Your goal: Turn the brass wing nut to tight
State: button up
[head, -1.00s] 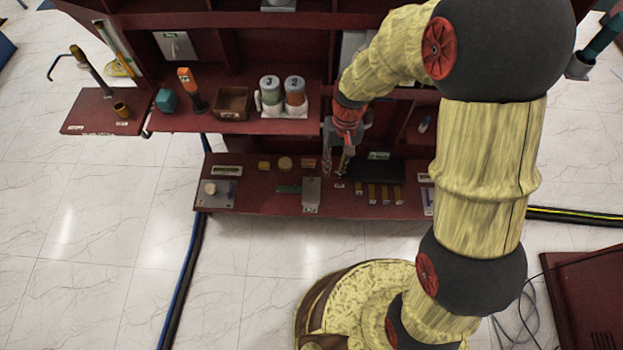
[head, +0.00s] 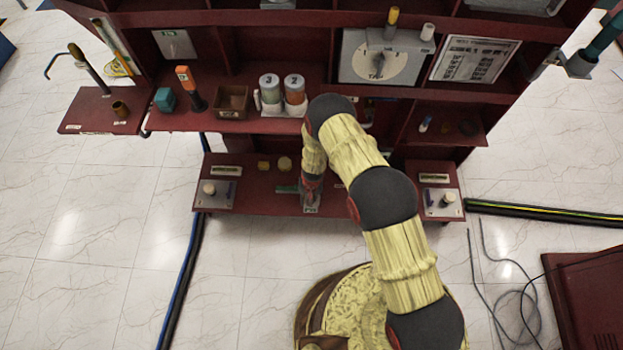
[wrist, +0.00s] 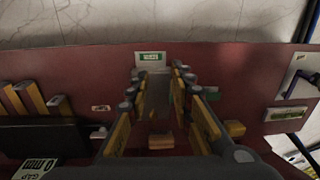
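My gripper (wrist: 160,78) points down over the shelf and is open, with its two fingers apart. In the wrist view a grey block (wrist: 156,92) lies between the fingers; contact cannot be told. A small brass-coloured piece (wrist: 161,142) shows nearer the palm, between the finger bases. Another brass piece (wrist: 235,128) lies beside the finger on the right. Which of these is the brass wing nut I cannot make out. In the head view my gripper (head: 311,195) is over the grey block, which is mostly hidden by it. Two brass-coloured pieces (head: 285,163) (head: 264,165) lie left of it.
A green strip (head: 287,189) is left of the gripper. Brass bars (wrist: 35,98) and a dark box (wrist: 45,138) are at the left in the wrist view. Plates with knobs (head: 215,193) (head: 441,202) sit at both shelf ends. Cans (head: 294,90) stand on the upper shelf.

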jog(key=w+d+f+t+h, duration=0.15)
jog(key=w+t, duration=0.25)
jog(key=w, duration=0.8)
jog(key=b+x, duration=0.3)
jog(key=x, duration=0.5)
jog(key=shift+a+f+b, duration=0.15)
jog(key=shift+a+b, duration=0.05)
jog(key=shift+b, duration=0.2)
jog(key=shift+c, duration=0.4)
jog(key=shift+s, duration=0.1)
grip_shut()
